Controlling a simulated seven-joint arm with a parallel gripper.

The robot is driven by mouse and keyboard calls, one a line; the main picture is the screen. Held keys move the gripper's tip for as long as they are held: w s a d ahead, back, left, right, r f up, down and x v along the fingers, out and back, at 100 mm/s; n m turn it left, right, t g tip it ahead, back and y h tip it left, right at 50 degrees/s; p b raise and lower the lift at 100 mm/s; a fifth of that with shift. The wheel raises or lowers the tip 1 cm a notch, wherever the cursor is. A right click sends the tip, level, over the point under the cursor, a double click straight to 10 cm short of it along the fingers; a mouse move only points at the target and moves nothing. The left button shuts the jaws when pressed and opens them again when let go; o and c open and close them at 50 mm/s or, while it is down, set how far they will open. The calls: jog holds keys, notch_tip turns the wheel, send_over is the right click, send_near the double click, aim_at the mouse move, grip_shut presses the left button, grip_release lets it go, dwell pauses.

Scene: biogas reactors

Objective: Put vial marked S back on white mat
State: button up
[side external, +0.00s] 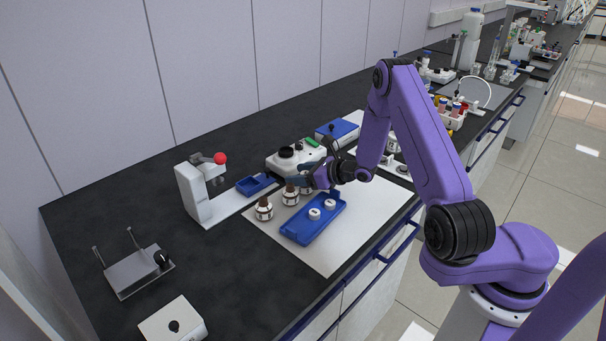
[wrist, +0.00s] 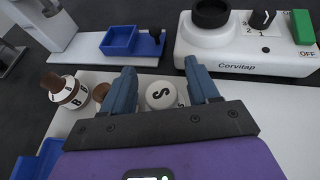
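A white round top marked S (wrist: 162,95), which I take to be the vial marked S, shows in the wrist view between the two blue fingers of my gripper (wrist: 159,67). A gap shows on each side of it, so the fingers are open and do not appear to touch it. Its lower part is hidden. In the side view my gripper (side external: 309,177) is low over the back of the white mat (side external: 335,249), beside a brown-and-white vial (side external: 306,187). The mat also shows in the wrist view (wrist: 283,115). Whether the S vial stands on the mat is hard to tell.
Two other brown-and-white vials (side external: 264,209) (side external: 291,194) stand on the mat at left. A blue tray (side external: 300,236) holds two small white round pieces. The Corvitap device (wrist: 250,48) stands close behind the fingers. A white stand with a red knob (side external: 193,195) is further left.

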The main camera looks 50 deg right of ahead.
jog(key=shift+r, duration=0.15)
jog(key=v, duration=1.2)
jog(key=w+a+r+n+g+y, duration=0.1)
jog(key=a+r+n+g+y, duration=0.15)
jog(key=a+n+y, duration=0.35)
jog(key=w+a+r+n+g+y, duration=0.1)
jog(key=a+r+n+g, duration=0.2)
jog(key=a, duration=0.4)
jog(key=s+a+r+n+g+y, duration=0.1)
jog(key=s+a+n+g, duration=0.65)
jog(key=n, duration=0.35)
jog(key=s+d+r+n+h, duration=0.1)
jog(key=s+d+n+h, duration=0.1)
jog(key=s+n, duration=0.5)
jog(key=s+d+r+n+h, duration=0.2)
jog(key=s+n+h, duration=0.3)
jog(key=n, duration=0.5)
jog(key=s+d+r+n+h, duration=0.1)
jog(key=s+d+n+h, duration=0.2)
jog(key=s+n, duration=0.5)
jog(key=shift+s+d+r+n+h, duration=0.2)
jog(key=shift+s+r+n+h, duration=0.15)
jog(key=shift+s, duration=0.7)
jog(key=shift+f, duration=0.1)
